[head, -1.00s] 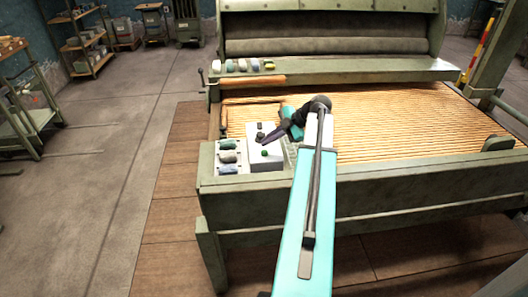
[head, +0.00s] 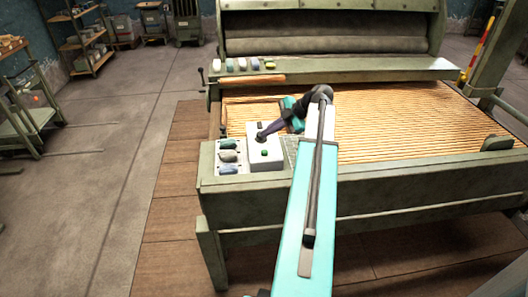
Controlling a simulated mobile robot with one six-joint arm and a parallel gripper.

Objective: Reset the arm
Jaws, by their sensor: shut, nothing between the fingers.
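My gripper (head: 262,137) is dark and shut, with nothing held. It points left and down at the end of my teal arm, over the upper part of a white control box (head: 255,160). A green button (head: 264,152) shows on the box, just below the fingertips. The dark knob on the box is at or behind the fingertips; I cannot tell whether they touch it.
The box stands at the near left corner of a machine bed with tan slats (head: 410,125). Several small coloured pieces lie in a tray (head: 218,148) left of it. More pieces sit on the back ledge (head: 350,72). Floor at left is open.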

